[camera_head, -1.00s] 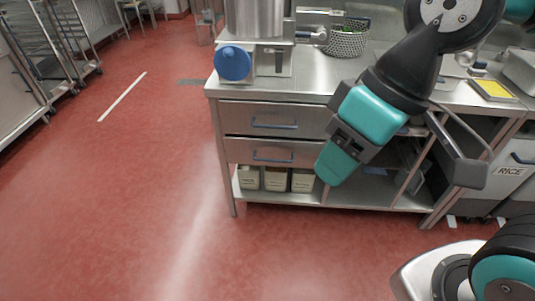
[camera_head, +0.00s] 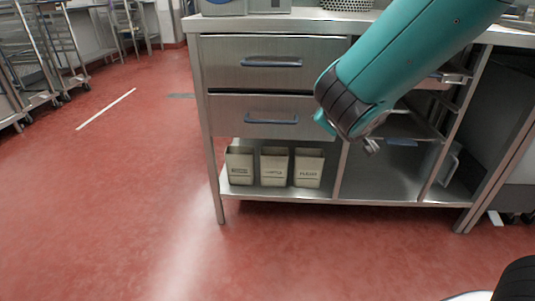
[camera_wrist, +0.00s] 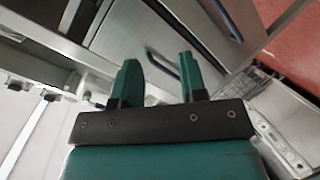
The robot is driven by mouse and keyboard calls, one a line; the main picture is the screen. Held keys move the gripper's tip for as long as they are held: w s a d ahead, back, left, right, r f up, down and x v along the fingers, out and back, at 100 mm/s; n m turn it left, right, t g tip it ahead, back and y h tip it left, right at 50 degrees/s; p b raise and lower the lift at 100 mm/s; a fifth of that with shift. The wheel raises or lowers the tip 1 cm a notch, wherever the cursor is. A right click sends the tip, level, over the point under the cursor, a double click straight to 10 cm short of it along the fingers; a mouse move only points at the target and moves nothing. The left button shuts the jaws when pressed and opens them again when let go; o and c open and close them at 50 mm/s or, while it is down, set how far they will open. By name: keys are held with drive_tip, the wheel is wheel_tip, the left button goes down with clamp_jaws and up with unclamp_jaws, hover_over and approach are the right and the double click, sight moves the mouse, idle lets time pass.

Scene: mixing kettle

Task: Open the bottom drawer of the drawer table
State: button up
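The drawer table (camera_head: 209,150) stands in the middle of the head view. Its bottom drawer (camera_head: 225,116) is shut, with a blue bar handle (camera_head: 270,119). The top drawer (camera_head: 222,65) above it is also shut. My gripper (camera_wrist: 158,60) is open and empty in the wrist view. A blue handle (camera_wrist: 165,66) shows between and beyond its fingers; I cannot tell whether they touch it, or which drawer it belongs to. In the head view my arm hides most of the gripper, and a teal fingertip shows at the bottom drawer's right edge.
Several labelled bins, one of them a cream bin (camera_head: 274,166), stand on the lower shelf (camera_head: 270,194) under the drawers. Open shelving (camera_head: 385,180) lies to the right of the drawers. The red floor (camera_head: 130,200) in front and left is clear.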

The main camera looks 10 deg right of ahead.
drive_tip(key=w+a+f+n+t+y+b, duration=0.1)
drive_tip(key=w+f+n+t+b, duration=0.15)
drive_tip(key=f+b, duration=0.25)
drive_tip(key=w+a+f+n+t+b, duration=0.1)
drive_tip(key=f+n+t+b, duration=0.15)
drive_tip(key=f+b, duration=0.25)
drive_tip(key=n+t+y+b, duration=0.1)
drive_tip(key=n+y+b, duration=0.4)
drive_tip(key=n+b, duration=0.3)
approach(268, 122)
drive_tip(key=w+p, duration=0.1)
drive_tip(key=p, duration=0.6)
drive_tip(key=w+p, duration=0.2)
drive_tip(key=p, duration=0.6)
drive_tip(key=w+r+p, duration=0.1)
drive_tip(key=p, duration=0.7)
drive_tip(key=shift+w+a, duration=0.25)
drive_tip(key=p, duration=0.4)
drive_tip(key=shift+w+d, duration=0.1)
drive_tip(key=shift+w, duration=0.1)
drive_tip(key=shift+w+a+r+p, duration=0.1)
drive_tip(key=shift+w+a+p, duration=0.05)
drive_tip(key=shift+w+p, duration=1.05)
drive_tip(key=shift+w+a+r+p, duration=0.15)
drive_tip(key=shift+w+p, duration=0.5)
drive_tip(key=shift+w, duration=0.95)
drive_tip(key=shift+f, duration=0.1)
